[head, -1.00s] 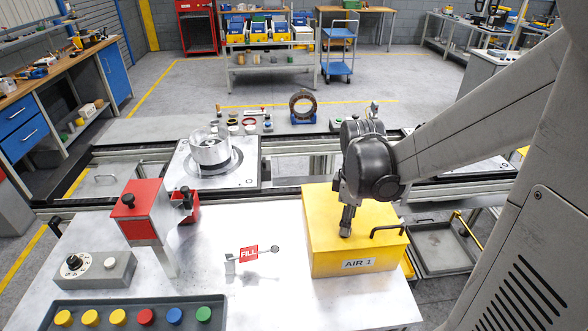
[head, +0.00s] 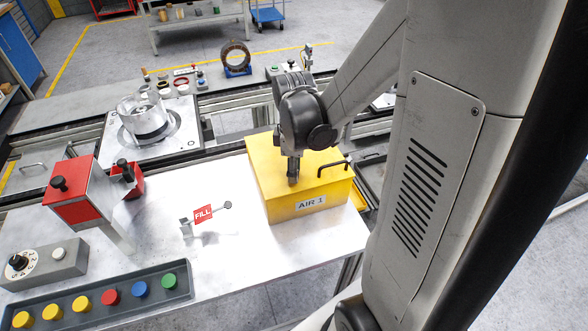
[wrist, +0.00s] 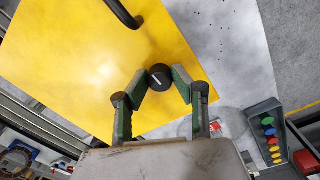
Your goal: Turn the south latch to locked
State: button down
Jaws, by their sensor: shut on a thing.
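A yellow box labelled AIR 1 (head: 330,187) stands at the right end of the bench, with a dark bar handle (head: 335,167) on its lid. My gripper (head: 293,181) points down onto the lid, left of the handle. In the wrist view my gripper (wrist: 161,82) is shut on a round black knob (wrist: 160,76) with a white line on its face, over the yellow lid (wrist: 90,60). The fingers touch it from both sides. No label for south or locked is readable. In the head view the knob is hidden by my gripper.
A red FILL flag (head: 203,214) stands left of the box. Further left are a red-topped stand (head: 72,195), a grey dial box (head: 40,265) and a tray of coloured buttons (head: 90,302). A clear cylinder fixture (head: 147,120) sits behind. The bench front beside the box is clear.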

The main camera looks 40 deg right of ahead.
jog(key=shift+m, duration=0.3)
jog(key=m+b, duration=0.3)
jog(key=shift+f+m, duration=0.15)
jog(key=shift+m, duration=0.15)
jog(key=m+b, duration=0.2)
jog(key=m, duration=0.3)
jog(key=shift+a+b, duration=0.1)
jog(key=shift+b, duration=0.2)
jog(key=m+b, duration=0.1)
jog(key=m, duration=0.3)
jog(key=shift+m+b, duration=0.35)
jog(key=shift+m, duration=0.05)
jog(key=shift+m+b, duration=0.55)
jog(key=shift+m, duration=1.35)
jog(key=c, duration=1.5)
grip_release()
jog(key=shift+o, duration=0.2)
